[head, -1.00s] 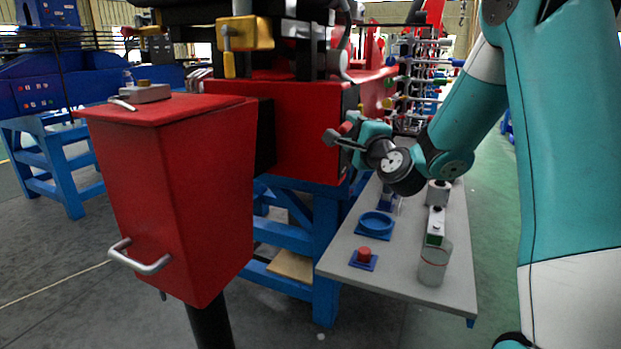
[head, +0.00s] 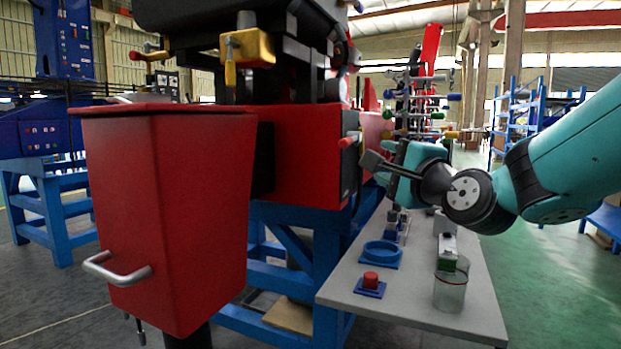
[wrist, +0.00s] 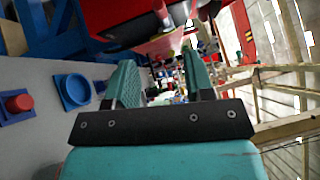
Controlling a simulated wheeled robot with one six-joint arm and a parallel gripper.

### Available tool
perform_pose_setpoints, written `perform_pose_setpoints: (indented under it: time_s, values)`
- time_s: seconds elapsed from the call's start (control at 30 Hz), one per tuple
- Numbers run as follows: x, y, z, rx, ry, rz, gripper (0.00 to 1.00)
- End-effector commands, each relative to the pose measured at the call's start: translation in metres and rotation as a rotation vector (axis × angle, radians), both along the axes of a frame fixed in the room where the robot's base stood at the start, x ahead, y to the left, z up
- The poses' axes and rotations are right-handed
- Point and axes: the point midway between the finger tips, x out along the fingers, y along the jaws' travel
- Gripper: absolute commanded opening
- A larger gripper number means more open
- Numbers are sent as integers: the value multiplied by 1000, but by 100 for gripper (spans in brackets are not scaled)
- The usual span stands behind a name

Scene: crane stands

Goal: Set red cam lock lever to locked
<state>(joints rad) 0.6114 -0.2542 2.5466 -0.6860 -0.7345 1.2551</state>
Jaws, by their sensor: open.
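A short lever with a red grip (head: 347,142) sticks out from the dark end face of the red machine housing in the head view. It looks like the red cam lock lever, but I cannot read its setting. My gripper (head: 387,160) is just right of it in the picture, apart from it as far as I can tell. In the wrist view my gripper (wrist: 160,68) has its two teal pads spread with nothing held between them. A lever with a pale pink tip (wrist: 161,10) shows at the top of the wrist view, beyond the pads.
A grey table (head: 410,305) below my gripper carries a blue ring (head: 381,253), a red button on a blue base (head: 370,281) and a clear jar (head: 450,290). A rack of coloured knobs (head: 420,105) stands behind. A red bin (head: 170,210) stands at the left.

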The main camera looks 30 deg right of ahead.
Motion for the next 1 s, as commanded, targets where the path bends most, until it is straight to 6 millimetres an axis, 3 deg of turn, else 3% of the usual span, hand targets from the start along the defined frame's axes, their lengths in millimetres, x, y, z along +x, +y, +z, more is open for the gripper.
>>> perform_pose_setpoints:
  time_s: [0.03, 0.47, 0.8, 1.0]
  values:
    - [3, 8, 10, -20, 28, 28, 48]
    - [6, 87, 23, -311, 290, 299, 48]
    - [-16, 149, 31, -599, 462, 581, 48]
    - [-28, 167, 30, -702, 507, 683, 48]
